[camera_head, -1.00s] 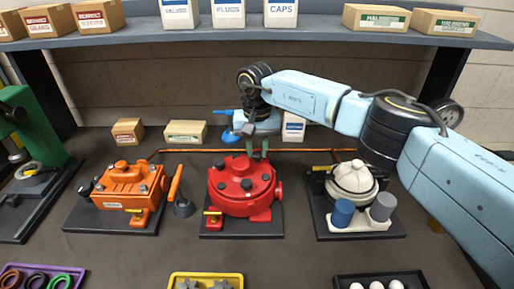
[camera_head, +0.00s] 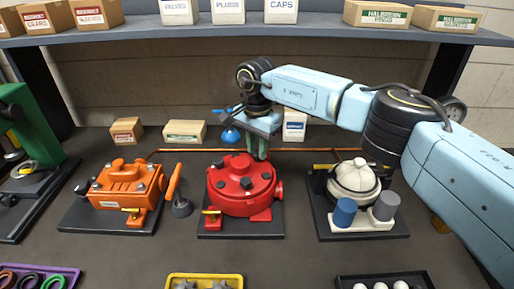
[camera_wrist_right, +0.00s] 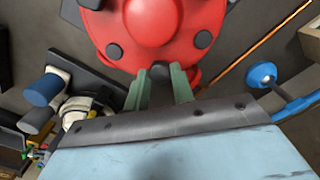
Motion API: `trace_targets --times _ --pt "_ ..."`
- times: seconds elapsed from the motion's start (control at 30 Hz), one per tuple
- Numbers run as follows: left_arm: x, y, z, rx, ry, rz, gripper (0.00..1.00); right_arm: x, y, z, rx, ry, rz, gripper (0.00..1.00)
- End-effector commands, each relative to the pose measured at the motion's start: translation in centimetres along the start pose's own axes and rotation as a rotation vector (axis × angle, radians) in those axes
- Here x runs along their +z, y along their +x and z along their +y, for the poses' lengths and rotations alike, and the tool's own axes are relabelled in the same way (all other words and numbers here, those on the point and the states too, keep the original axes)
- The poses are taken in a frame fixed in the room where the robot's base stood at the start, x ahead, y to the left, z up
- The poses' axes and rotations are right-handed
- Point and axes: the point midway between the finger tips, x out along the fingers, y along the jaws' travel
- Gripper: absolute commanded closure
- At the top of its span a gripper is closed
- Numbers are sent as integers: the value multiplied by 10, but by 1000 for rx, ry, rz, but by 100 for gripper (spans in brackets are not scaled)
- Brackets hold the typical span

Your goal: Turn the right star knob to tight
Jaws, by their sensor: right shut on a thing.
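A red round motor housing (camera_head: 241,186) with several dark knobs stands on a dark base plate (camera_head: 240,229) in the middle of the bench. My right gripper (camera_head: 258,155) reaches down to its back right edge. In the right wrist view its two green fingers (camera_wrist_right: 161,84) stand on either side of a small dark knob (camera_wrist_right: 160,70) at the housing's rim and are shut on it. The fingers hide part of the knob, and I cannot make out a star shape or any tight mark. My left gripper is not in view.
An orange motor (camera_head: 127,184) stands left and a cream motor (camera_head: 354,180) right. An orange pipe (camera_head: 310,150) runs along the back. A yellow tray (camera_head: 205,276) with grey star-shaped parts is in front.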

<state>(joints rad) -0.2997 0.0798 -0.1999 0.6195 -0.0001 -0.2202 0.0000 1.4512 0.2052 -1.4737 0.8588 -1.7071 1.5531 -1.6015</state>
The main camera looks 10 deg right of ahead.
Motion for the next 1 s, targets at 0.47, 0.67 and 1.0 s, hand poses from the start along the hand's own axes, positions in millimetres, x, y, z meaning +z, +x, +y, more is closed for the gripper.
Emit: trace_targets --times 0.47,0.67,1.0 --pt "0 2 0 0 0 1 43 -1 -2 -1 -1 454 0 98" --pt "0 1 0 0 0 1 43 -1 -3 -1 -1 644 0 98" --pt "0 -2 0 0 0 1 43 -1 -4 -2 -2 968 -1 98"
